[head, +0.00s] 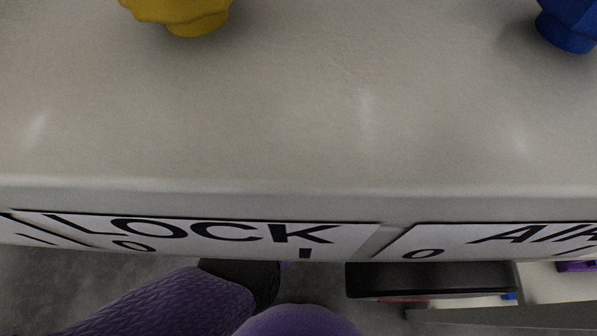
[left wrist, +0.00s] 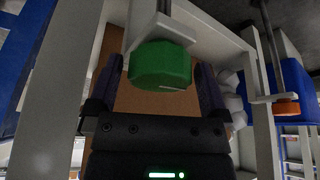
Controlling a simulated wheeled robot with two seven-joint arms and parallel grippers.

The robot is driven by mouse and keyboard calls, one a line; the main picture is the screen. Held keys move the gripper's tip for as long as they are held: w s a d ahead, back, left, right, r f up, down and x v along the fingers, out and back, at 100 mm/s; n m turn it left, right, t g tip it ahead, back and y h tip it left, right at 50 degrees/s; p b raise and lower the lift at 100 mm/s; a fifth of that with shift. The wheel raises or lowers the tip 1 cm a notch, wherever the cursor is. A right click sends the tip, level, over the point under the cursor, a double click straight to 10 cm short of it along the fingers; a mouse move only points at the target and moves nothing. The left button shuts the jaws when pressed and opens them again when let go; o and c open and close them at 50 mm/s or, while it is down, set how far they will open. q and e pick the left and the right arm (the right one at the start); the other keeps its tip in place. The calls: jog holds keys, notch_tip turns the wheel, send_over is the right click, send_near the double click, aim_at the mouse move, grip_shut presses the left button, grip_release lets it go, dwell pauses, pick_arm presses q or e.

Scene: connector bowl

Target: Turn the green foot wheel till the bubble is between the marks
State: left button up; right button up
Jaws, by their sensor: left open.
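The green foot wheel (left wrist: 160,68) shows in the left wrist view, a faceted wheel below a pale bracket. My left gripper (left wrist: 157,82) is open, with one dark purple finger on each side of the wheel. I cannot tell whether either finger touches it. In the head view a grey panel fills most of the picture, and neither gripper's jaws can be made out. The bubble and its marks are not seen in either view. My right gripper is not in view.
A yellow knob (head: 183,12) and a blue knob (head: 570,25) stand on the grey panel (head: 300,110), above a LOCK label (head: 200,232). In the left wrist view, an orange foot (left wrist: 286,108) hangs on a rod at right, near pale frame bars (left wrist: 264,130) and blue containers.

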pick_arm(q)
jog(key=c, duration=1.2)
jog(key=shift+o, duration=0.2)
